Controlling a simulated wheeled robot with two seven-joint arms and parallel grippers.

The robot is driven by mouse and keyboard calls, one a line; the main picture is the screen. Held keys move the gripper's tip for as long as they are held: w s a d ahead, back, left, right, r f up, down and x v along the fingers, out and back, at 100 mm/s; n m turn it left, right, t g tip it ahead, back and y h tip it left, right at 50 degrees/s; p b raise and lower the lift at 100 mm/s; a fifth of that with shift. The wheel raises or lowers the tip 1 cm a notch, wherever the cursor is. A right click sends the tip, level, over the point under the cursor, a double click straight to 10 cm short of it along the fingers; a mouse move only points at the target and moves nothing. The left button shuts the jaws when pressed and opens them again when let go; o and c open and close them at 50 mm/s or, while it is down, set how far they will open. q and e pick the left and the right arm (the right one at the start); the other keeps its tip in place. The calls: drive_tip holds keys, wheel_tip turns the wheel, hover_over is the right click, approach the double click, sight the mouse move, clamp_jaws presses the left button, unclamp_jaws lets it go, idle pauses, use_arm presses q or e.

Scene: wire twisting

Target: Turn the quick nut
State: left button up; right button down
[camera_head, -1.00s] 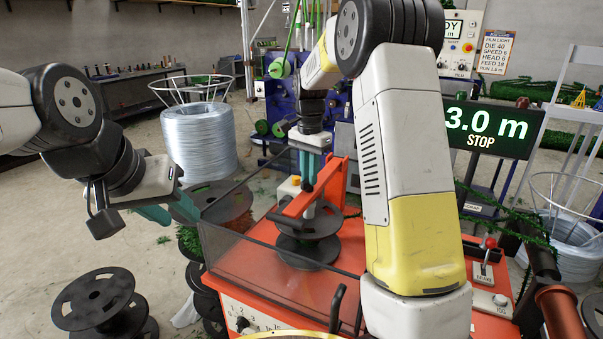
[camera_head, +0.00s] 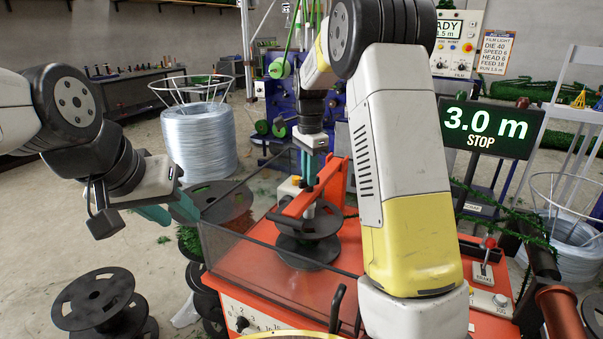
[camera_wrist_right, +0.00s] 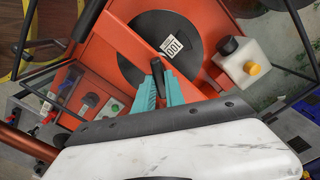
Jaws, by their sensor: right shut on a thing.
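A black spool (camera_head: 308,252) sits on the orange machine, behind the clear guard. Its round black flange with a white label (camera_wrist_right: 172,47) fills the top middle of the right wrist view. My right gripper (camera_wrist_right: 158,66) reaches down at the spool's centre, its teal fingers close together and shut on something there. I take this to be the quick nut, but the fingers hide it. In the head view the right gripper (camera_head: 309,175) is partly behind the orange arm. My left gripper (camera_head: 155,213) hangs at the left, away from the spool; its finger gap cannot be made out.
A clear guard panel (camera_head: 270,265) fronts the machine. Loose black spools (camera_head: 95,300) stand at lower left. A screen (camera_head: 486,128) reads 3.0 m STOP.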

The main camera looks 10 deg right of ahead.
drive_tip(key=c, duration=1.4)
unclamp_jaws()
wheel_tip(320, 180, up, 7)
drive_tip(key=shift+r, duration=0.4)
